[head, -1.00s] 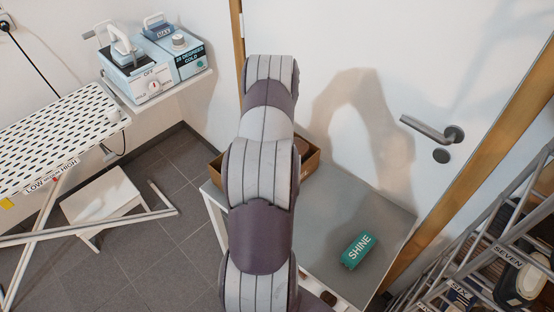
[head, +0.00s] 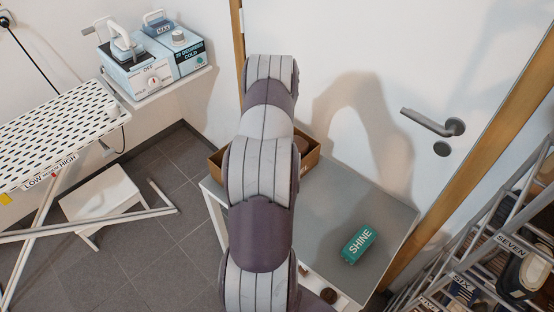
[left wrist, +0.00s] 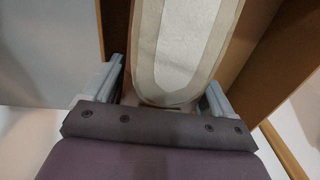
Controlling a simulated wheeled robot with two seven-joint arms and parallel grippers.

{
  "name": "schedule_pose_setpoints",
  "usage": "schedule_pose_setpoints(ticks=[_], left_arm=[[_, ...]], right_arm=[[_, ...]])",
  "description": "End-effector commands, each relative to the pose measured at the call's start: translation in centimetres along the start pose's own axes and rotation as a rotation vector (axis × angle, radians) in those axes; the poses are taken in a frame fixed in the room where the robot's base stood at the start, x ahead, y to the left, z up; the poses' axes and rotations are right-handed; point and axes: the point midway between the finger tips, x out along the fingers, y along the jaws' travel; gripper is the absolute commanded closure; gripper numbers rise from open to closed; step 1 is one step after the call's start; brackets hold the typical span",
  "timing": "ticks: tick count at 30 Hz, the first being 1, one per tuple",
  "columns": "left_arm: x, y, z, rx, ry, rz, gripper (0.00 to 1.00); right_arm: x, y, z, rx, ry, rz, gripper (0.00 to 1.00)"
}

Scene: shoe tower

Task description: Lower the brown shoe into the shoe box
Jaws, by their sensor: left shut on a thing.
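The brown cardboard shoe box (head: 214,165) stands at the back left of the grey-topped table, mostly hidden behind my left arm in the head view. A dark brown patch of the shoe (head: 301,145) shows at the box's right end. In the left wrist view my left gripper (left wrist: 165,92) is shut on the shoe (left wrist: 182,45), whose pale middle with a beige border lies between the fingers. Brown box walls (left wrist: 252,40) show on both sides of the shoe. I cannot tell how deep the shoe sits or whether it touches the bottom. My right gripper is out of view.
A green SHINE box (head: 358,244) lies on the grey table (head: 388,212). A metal ladder rack (head: 480,255) with shoes stands at the right. A white door (head: 370,60) is behind the table. An ironing board (head: 55,130) and a shelf with appliances (head: 150,60) are at the left.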

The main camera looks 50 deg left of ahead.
Motion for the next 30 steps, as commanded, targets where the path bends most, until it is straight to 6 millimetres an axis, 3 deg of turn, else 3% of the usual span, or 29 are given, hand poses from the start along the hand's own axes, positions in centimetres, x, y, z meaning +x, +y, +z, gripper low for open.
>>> schedule_pose_setpoints(ticks=[1, 2, 3, 13, 17, 27, 30], left_arm=[[1.4, 0.7, 0.9, 0.003, -0.023, 0.019, 0.57], [1.4, 0.7, 0.9, 0.003, -0.023, 0.019, 0.05], [1.4, 0.7, 0.9, 0.003, -0.023, 0.019, 0.00], [1.5, 0.8, 0.9, 0.004, -0.024, 0.019, 0.00], [0.4, 0.7, 0.8, 0.004, -0.022, 0.017, 0.00], [-9.3, 0.5, 0.5, 0.001, 0.001, -0.002, 0.00], [-11.3, 0.5, 0.5, 0.001, 0.003, -0.004, 0.00]], right_arm=[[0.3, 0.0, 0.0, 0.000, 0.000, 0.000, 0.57], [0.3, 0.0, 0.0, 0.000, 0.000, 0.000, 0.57], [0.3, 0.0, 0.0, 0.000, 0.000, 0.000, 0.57], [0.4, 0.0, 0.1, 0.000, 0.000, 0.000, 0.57], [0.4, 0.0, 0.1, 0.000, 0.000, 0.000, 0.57], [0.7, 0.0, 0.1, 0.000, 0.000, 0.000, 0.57], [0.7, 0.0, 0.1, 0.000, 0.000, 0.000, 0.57]])
